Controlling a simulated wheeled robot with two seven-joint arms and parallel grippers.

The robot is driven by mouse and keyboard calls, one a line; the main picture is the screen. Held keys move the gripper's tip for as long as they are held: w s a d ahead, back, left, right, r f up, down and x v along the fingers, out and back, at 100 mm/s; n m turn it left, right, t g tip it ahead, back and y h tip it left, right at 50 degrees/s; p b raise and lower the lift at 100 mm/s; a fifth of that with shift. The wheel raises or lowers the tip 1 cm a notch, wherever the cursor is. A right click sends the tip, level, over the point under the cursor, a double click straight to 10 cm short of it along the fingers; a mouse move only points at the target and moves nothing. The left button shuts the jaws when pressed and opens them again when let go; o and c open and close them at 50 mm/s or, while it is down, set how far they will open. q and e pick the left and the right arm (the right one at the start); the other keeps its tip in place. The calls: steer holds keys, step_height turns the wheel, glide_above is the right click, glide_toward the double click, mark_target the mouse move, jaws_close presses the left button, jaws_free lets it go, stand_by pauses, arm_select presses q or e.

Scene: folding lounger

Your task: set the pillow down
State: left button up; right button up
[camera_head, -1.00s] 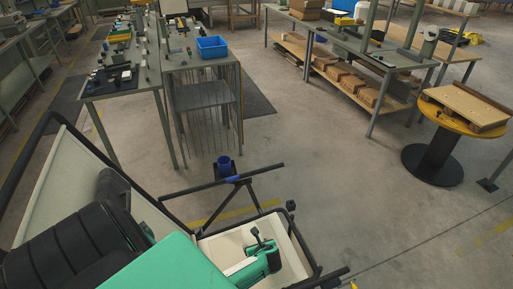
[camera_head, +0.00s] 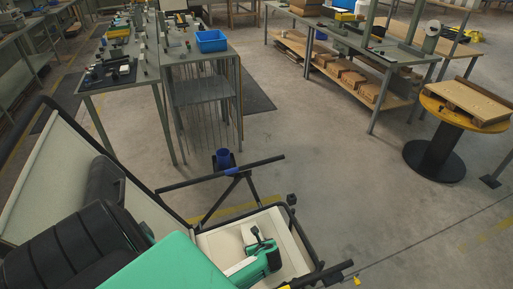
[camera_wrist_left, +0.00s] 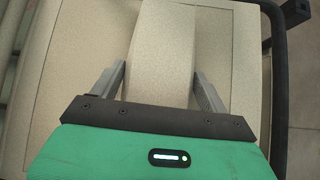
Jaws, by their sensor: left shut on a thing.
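The pillow (camera_wrist_left: 164,62) is a beige padded piece in the left wrist view, between the two grey fingers of my left gripper (camera_wrist_left: 160,88). The gripper is shut on it. The pillow is close in colour to the lounger fabric around it, so its edges and any gap beneath are hard to tell. In the head view my left gripper (camera_head: 256,236), with its green body, is over the cream seat of the lounger (camera_head: 287,236). There the pillow hardly stands out from the seat. My right gripper is out of view.
The lounger's black tube frame (camera_head: 310,238) surrounds the seat, with a raised cream backrest (camera_head: 48,185) at left. A metal table with a blue bin (camera_head: 211,41) stands beyond. A round yellow-topped table (camera_head: 440,112) stands at right. The floor between is clear.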

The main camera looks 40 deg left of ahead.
arm_select(q)
steer(key=shift+f, duration=0.3)
steer(key=o, duration=1.1)
steer(key=shift+o, duration=0.2)
steer(key=shift+d+r, duration=0.1)
steer(key=shift+r, duration=0.05)
steer(key=v, duration=1.3)
steer(key=shift+s+d+r, duration=0.1)
steer(key=shift+d+r, duration=0.05)
steer(key=shift+r, duration=0.05)
